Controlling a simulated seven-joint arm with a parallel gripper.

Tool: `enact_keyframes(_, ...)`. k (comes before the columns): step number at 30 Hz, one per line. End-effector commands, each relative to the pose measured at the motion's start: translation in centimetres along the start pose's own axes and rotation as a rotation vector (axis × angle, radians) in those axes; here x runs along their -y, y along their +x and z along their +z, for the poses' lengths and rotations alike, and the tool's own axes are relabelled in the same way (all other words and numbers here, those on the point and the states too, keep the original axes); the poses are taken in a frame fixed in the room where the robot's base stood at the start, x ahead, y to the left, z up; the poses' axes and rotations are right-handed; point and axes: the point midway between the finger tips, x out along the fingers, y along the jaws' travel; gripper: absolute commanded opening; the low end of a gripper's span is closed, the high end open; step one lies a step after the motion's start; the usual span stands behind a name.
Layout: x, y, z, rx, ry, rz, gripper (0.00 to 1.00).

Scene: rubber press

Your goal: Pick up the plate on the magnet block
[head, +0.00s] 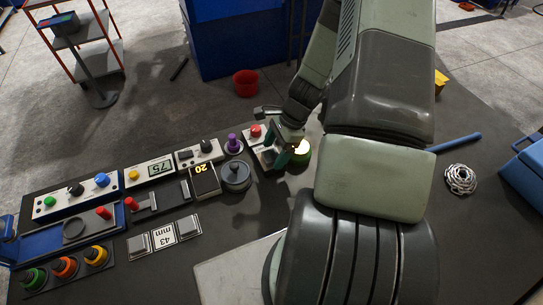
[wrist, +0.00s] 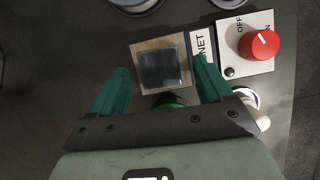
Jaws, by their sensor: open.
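The plate (wrist: 160,70) is a dark, slightly see-through square lying on the magnet block (wrist: 143,48), a pale block with yellow stripes. In the wrist view a white label reading "NET" stands to the block's right. My gripper (wrist: 161,64) is open, with one teal finger to the left of the plate and the other to its right. Nothing is held. The fingers look apart from the plate; their height above it is hard to tell. In the head view my gripper (head: 287,156) is over the block's area, and my arm hides most of the block and plate.
A switch panel with a red knob (wrist: 259,44), marked OFF and ON, sits right of the block. A lit round lamp (head: 302,147) stands close to the gripper. A lidded grey pot (head: 236,177) and a purple-handled stamp (head: 233,144) stand to the left.

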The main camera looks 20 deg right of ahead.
Motion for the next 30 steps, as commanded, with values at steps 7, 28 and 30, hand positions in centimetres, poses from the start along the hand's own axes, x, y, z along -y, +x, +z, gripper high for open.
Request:
enact_keyframes(7,0.03,0.42,-0.01,-0.001,-0.001,-0.001,0.79)
enact_keyframes(28,0.04,0.37,0.0,-0.001,-0.001,-0.001,0.06)
enact_keyframes(30,0.04,0.26,0.04,-0.001,-0.001,-0.001,0.06)
